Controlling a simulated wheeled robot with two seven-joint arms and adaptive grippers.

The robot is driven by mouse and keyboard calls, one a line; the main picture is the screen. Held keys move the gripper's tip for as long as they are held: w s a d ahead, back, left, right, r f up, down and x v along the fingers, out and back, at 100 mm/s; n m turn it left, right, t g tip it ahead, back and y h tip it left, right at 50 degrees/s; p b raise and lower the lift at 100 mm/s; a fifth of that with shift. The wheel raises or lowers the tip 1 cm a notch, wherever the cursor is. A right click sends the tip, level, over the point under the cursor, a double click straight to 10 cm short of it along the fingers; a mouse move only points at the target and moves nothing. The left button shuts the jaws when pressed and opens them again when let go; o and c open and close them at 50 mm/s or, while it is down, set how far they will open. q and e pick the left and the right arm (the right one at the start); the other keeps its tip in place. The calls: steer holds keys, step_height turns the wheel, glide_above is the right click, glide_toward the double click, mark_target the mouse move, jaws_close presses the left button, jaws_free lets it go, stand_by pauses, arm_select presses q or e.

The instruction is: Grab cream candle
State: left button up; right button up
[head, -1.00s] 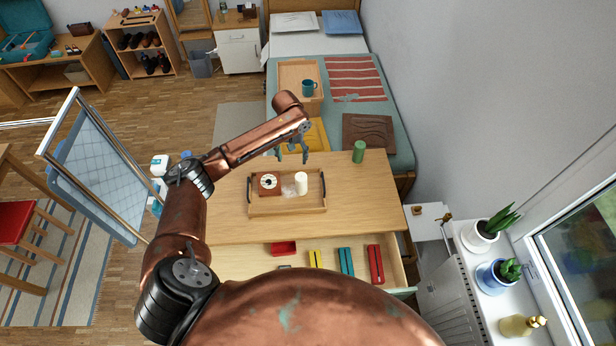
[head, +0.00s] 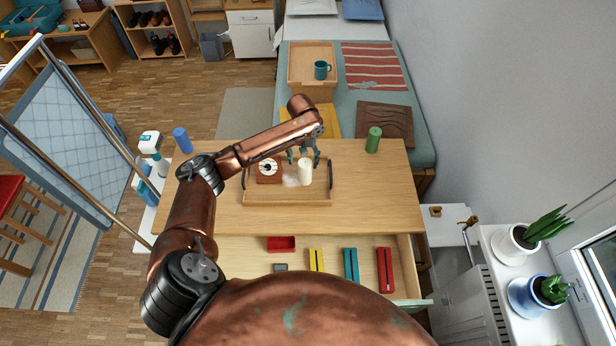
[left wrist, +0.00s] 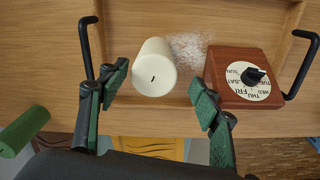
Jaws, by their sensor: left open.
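The cream candle (head: 305,172) stands upright in a wooden tray (head: 287,199) on the table. In the left wrist view the cream candle (left wrist: 154,68) shows its top and dark wick between and just ahead of my two fingertips. My left gripper (head: 304,157) is open at the far side of the candle, close to it. In the left wrist view my left gripper (left wrist: 160,88) has its fingers spread wide, with the left finger nearer the candle. Whether a finger touches it I cannot tell. My right gripper is not in view.
A wooden dial box (head: 268,172) and a clear crinkled item (head: 291,181) sit beside the candle in the tray. A green candle (head: 373,140) and a blue candle (head: 182,140) stand on the table. The open drawer (head: 363,290) below holds coloured boxes.

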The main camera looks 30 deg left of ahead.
mark_target(305, 174)
arm_select(q)
steer(key=shift+f, duration=0.75)
step_height(305, 174, down, 2)
steer(key=shift+f+b, duration=0.15)
steer(key=shift+b, duration=0.2)
steer(key=f, duration=0.4)
steer(key=shift+d+b, duration=0.4)
steer(key=shift+f, duration=0.55)
steer(key=c, duration=0.8)
steer(key=shift+r, duration=0.1)
steer(key=c, duration=0.7)
